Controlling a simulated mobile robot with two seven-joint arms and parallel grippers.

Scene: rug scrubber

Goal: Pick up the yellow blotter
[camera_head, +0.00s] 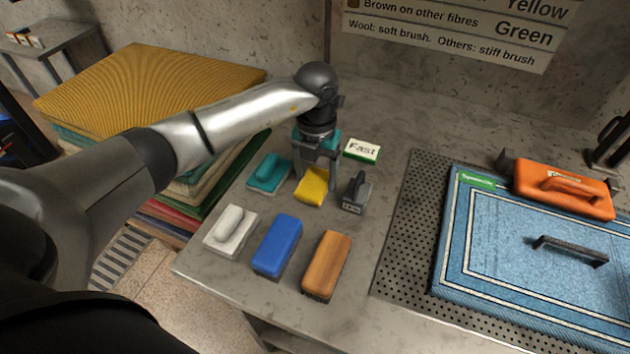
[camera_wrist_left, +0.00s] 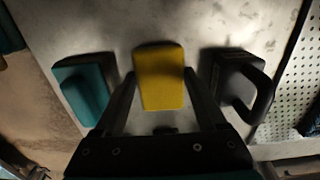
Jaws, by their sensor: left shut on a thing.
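The yellow blotter (camera_head: 312,187) is a small yellow block on the grey bench, between a teal-handled tool and a dark grey one. My left gripper (camera_head: 316,172) reaches down over it from above and is shut on it. In the left wrist view the yellow blotter (camera_wrist_left: 160,78) sits between the two fingers of my left gripper (camera_wrist_left: 160,82). The blotter looks at or very near the bench surface; I cannot tell whether it is clear of it. My right gripper is not in view.
Close by are a teal tool (camera_head: 269,174), a dark grey tool (camera_head: 355,194), a white tool (camera_head: 231,231), a blue block (camera_head: 277,246), a wooden block (camera_head: 326,265) and a "Fast" card (camera_head: 362,150). A blue rug (camera_head: 530,290) with an orange brush (camera_head: 563,189) lies at right. Stacked rugs (camera_head: 150,85) stand left.

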